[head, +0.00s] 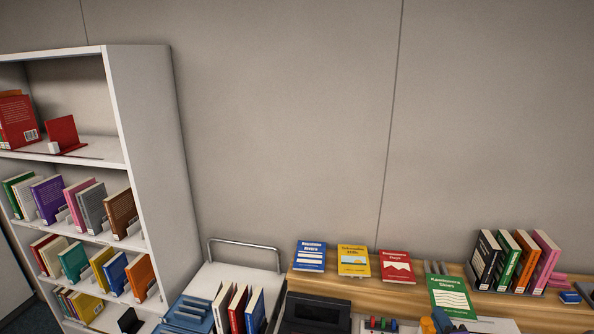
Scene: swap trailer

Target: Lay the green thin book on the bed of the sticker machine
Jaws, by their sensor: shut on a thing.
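The green thin book (449,292) faces me upright or slightly tilted at the bottom right, with a white title and a white wave pattern. My gripper (442,319), blue, shows at the book's lower edge, at the bottom of the picture. It appears shut on the book, though the fingertips are mostly hidden. A pale flat surface (499,325) shows behind and below the book; it may be part of the sticker machine, which I cannot make out for sure. Small red, blue and green parts (381,323) sit to the left of the gripper.
Blue, yellow and red books (354,261) stand along the back of the wooden counter (560,315). Several upright books (513,262) stand at the right. A dark box (315,312) is left of the counter's front. A book cart (262,276) and a white bookshelf (157,150) are at the left.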

